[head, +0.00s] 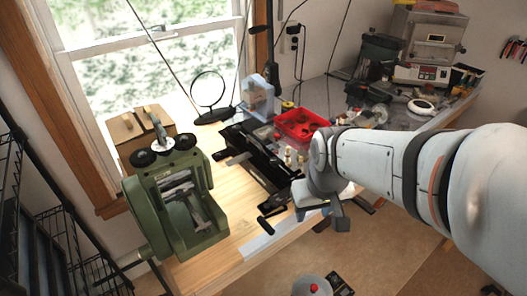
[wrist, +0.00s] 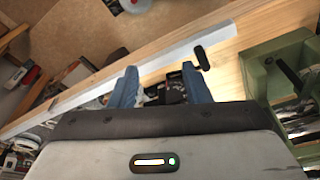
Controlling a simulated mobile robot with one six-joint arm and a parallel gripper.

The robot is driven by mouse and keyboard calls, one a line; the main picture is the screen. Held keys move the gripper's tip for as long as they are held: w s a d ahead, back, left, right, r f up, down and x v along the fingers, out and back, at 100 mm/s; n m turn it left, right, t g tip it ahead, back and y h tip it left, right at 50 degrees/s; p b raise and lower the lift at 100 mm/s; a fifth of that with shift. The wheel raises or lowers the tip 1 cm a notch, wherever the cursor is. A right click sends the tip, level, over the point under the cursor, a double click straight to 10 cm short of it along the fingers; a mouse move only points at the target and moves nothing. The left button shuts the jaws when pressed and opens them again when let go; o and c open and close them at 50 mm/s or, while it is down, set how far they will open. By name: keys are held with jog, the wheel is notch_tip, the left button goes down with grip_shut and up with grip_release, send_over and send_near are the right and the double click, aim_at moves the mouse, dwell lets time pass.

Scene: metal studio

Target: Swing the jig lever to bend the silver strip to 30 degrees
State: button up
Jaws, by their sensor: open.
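A long black metal fixture (head: 258,160), which looks like the jig, stands on the wooden bench in the head view. A dark bar with a black handle (head: 266,225) sticks out toward the bench front; it looks like the lever. The handle also shows in the wrist view (wrist: 201,57), just beyond and right of my right finger. A short grey strip (head: 238,158) lies at the fixture's left end; I cannot tell if it is the silver strip or its angle. My gripper (wrist: 160,88) is open, its blue fingers apart, with no object clearly held. It is right of the handle in the head view (head: 322,211).
A green rolling mill (head: 176,205) stands at the bench's left. A red tray (head: 300,124) sits behind the fixture. A pale bar (head: 258,245) runs along the front edge. Bare wood lies between mill and fixture.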

jog(key=w+a+f+n+g+p, duration=0.1)
jog(key=w+a+f+n+p, duration=0.15)
jog(key=w+a+p, duration=0.3)
jog(key=n+g+p, duration=0.1)
jog(key=n+p, duration=0.1)
send_near(264, 228)
jog(key=shift+w+d+f, duration=0.3)
jog(key=shift+d+f, duration=0.1)
jog(key=shift+a+f+n, duration=0.15)
jog(key=shift+f+n, duration=0.1)
jog(key=shift+f, duration=0.4)
notch_tip(264, 228, down, 8)
jog(key=b, duration=0.6)
jog(key=shift+f, duration=0.25)
jog(key=shift+r, duration=0.1)
grip_shut()
jog(key=shift+s+a+r+p, duration=0.1)
jog(key=shift+a+r+p, duration=0.05)
jog(key=shift+r+p, duration=0.35)
jog(key=shift+s+a+r+p, duration=0.1)
jog(key=shift+a+r+p, duration=0.15)
jog(key=shift+r, duration=0.3)
